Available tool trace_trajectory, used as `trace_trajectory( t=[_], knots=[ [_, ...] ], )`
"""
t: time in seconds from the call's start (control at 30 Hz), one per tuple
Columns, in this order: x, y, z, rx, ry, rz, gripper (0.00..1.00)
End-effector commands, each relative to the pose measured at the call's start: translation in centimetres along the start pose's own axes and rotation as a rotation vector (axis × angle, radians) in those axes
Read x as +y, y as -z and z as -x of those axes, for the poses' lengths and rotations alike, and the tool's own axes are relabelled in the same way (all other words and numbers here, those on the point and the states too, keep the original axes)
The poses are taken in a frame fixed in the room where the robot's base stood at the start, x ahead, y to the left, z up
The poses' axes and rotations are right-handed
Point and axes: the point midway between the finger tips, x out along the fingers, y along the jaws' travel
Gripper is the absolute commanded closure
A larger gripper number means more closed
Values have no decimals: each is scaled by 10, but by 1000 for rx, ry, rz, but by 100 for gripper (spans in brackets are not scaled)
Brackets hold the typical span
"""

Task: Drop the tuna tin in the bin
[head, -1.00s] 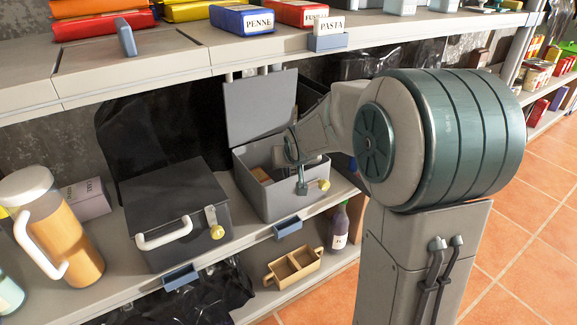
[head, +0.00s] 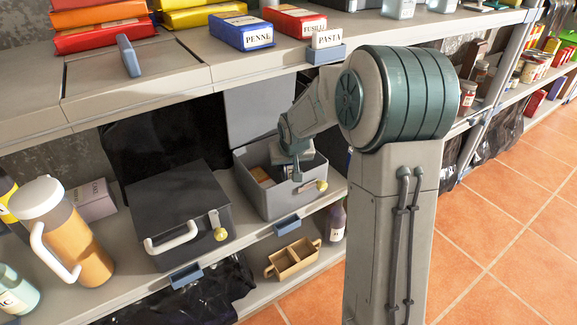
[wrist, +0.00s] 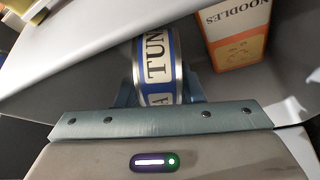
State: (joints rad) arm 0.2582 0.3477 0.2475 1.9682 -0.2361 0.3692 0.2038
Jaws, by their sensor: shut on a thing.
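The tuna tin (wrist: 157,62), with a blue and white label, stands between my fingers in the wrist view. My gripper (wrist: 158,92) is shut on it. In the head view my gripper (head: 296,172) points down at the open grey box (head: 277,203) on the middle shelf. Its fingertips show at the box's opening, and the tin is hard to make out there. The grey box's lid (head: 258,112) stands raised behind it. I cannot pick out a thing that is clearly a bin.
A noodles carton (wrist: 237,32) is close beside the tin. A closed black box (head: 180,215) stands left of the grey box. A jug (head: 75,235) is farther left. A small wooden caddy (head: 292,258) and a bottle (head: 337,220) are below.

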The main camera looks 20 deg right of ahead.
Motion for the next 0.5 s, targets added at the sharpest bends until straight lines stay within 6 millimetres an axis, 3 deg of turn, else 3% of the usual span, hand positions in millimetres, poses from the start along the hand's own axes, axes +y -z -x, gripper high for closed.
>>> trace_trajectory(
  t=[0.5],
  knots=[
    [1,-3,-7,1,-1,-1,97]
  ],
)
